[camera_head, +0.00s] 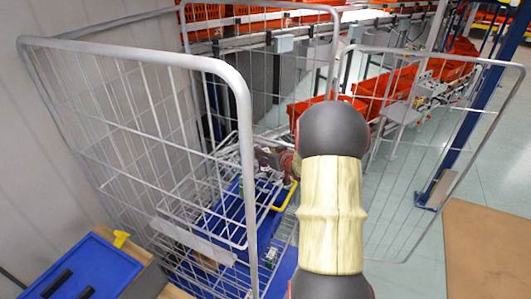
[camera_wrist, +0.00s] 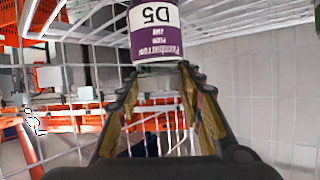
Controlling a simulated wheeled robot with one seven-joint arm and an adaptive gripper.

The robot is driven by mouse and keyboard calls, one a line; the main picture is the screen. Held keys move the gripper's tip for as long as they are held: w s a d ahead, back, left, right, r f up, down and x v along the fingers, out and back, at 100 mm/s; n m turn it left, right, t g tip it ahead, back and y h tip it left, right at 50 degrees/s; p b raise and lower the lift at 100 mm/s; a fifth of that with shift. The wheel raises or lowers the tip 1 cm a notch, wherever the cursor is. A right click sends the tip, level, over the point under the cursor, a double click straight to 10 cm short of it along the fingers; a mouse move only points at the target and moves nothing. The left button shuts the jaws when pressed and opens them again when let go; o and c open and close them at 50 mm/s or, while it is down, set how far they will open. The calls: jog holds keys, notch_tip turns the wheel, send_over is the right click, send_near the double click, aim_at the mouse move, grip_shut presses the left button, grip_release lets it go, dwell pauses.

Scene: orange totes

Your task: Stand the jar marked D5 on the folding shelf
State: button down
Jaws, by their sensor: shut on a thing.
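The jar marked D5 (camera_wrist: 156,32) has a white and purple label, which appears upside down in the wrist view. My gripper (camera_wrist: 158,72) is shut on it, with the fingers at its near end; the jar's far end is cut off by the frame. In the head view, part of my gripper (camera_head: 276,160) shows inside the wire cage cart, left of my arm; I cannot make out the jar there. A wire shelf, seemingly the folding shelf (camera_head: 193,241), crosses the cart above its blue base, partly hidden by the cage bars.
Tall wire side panels (camera_head: 150,110) of the cart stand left and behind, and another panel (camera_head: 420,150) stands to the right. Orange totes (camera_head: 330,110) line a rack behind. Open floor lies at the right.

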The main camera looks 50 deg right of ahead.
jog(key=c, duration=1.2)
grip_release()
jog(key=shift+s+r, duration=0.1)
jog(key=shift+r, duration=0.1)
jog(key=p+v, duration=0.1)
jog(key=v, duration=1)
jog(key=shift+s+a, duration=0.15)
jog(key=shift+s, duration=0.25)
